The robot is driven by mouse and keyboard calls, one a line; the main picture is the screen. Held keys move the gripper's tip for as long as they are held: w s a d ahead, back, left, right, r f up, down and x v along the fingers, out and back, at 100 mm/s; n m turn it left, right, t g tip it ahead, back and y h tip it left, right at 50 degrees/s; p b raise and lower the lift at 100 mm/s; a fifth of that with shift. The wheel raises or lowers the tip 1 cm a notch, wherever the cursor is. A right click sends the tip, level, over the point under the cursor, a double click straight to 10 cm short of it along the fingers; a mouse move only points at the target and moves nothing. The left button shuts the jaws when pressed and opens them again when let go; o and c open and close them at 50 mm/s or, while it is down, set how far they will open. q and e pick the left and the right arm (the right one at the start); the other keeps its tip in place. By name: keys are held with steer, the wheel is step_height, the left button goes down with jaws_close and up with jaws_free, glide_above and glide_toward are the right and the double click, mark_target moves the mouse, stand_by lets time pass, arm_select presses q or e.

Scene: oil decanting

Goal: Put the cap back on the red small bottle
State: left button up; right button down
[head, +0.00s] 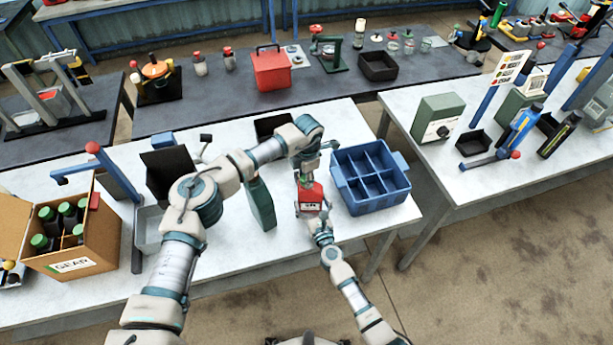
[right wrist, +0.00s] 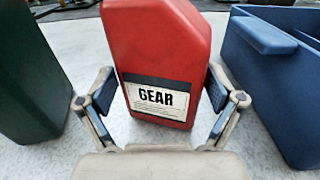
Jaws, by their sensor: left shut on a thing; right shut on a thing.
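The red small bottle (head: 311,197) stands upright on the white table, between the green bottle and the blue crate. Its white GEAR label shows in the right wrist view, where the red bottle (right wrist: 158,50) sits between both fingers. My right gripper (right wrist: 162,103) is shut on its sides. My left gripper (head: 304,172) points down from above, at the bottle's top, and is shut on a small green cap (head: 304,182). The cap is at the bottle's mouth, but I cannot tell whether it is seated. The bottle's top is out of the right wrist view.
A dark green bottle (head: 261,204) stands close on the left. The divided blue crate (head: 373,205) stands close on the right. A cardboard box (head: 100,255) with green-capped bottles is at far left. Bare table lies in front of the bottles.

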arm_select(q)
steer(key=m, duration=0.5)
steer(key=shift+w+r, duration=0.1)
steer(key=shift+w, duration=0.05)
steer(key=m, duration=0.3)
steer(key=shift+d, duration=0.1)
steer(key=m, duration=0.7)
steer(key=shift+d+h, duration=0.25)
steer(key=shift+h, duration=0.05)
steer(key=m, duration=0.7)
steer(key=shift+d+m, duration=0.1)
steer(key=shift+m, duration=0.3)
steer(key=m, duration=0.6)
steer(key=shift+s+d+g, duration=0.1)
steer(key=shift+s+g, duration=0.1)
steer(key=shift+g, duration=0.1)
steer(key=shift+s+d+m, duration=0.1)
steer(key=shift+s+m, duration=0.05)
steer(key=shift+m, duration=0.65)
steer(key=o, duration=1)
